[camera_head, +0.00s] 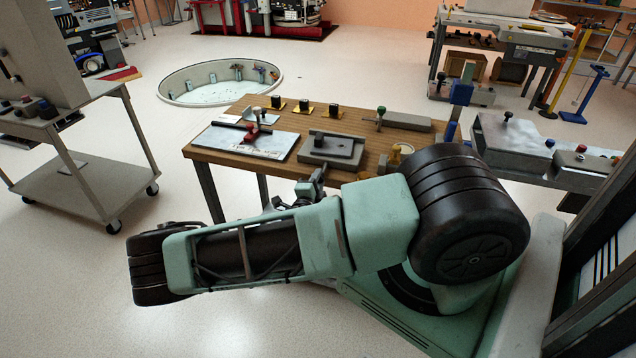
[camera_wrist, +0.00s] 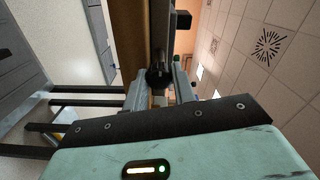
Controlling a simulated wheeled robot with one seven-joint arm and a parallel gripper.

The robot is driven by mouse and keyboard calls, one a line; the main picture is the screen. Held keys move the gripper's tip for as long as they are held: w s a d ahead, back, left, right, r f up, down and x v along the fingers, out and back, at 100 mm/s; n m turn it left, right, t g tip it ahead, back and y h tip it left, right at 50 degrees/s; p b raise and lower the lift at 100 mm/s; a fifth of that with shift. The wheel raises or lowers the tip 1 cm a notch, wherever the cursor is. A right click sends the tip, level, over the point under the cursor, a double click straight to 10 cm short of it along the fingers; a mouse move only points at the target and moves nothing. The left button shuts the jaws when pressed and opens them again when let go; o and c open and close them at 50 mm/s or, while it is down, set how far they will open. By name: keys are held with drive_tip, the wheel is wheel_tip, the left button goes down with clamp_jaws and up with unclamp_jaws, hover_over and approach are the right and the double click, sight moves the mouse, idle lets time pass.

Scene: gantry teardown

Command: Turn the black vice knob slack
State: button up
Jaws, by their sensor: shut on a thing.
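The black vice knob (camera_wrist: 158,76) shows in the wrist view between the two fingers of my gripper (camera_wrist: 160,88), which is shut on it. In the head view my gripper (camera_head: 318,177) reaches the front edge of the wooden bench, at the near side of a grey vice (camera_head: 333,147) with a dark bar on top. The knob cannot be made out there, being small and behind my gripper and wrist. In the wrist view the picture is rolled, and the bench edge (camera_wrist: 130,40) runs upright beside the fingers.
The bench (camera_head: 232,160) also bears a pale plate (camera_head: 225,139) with a red-handled clamp (camera_head: 253,133), several black knobs on yellow bases, and a grey block with a green knob (camera_head: 381,111). A grey cart (camera_head: 82,180) stands left. A round pit (camera_head: 215,85) lies behind; floor between is clear.

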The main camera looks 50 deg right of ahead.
drive_tip(key=shift+f+n+b, duration=0.15)
drive_tip(key=shift+n+b, duration=2.45)
drive_tip(key=shift+n, duration=6.4)
drive_tip(key=o, duration=1)
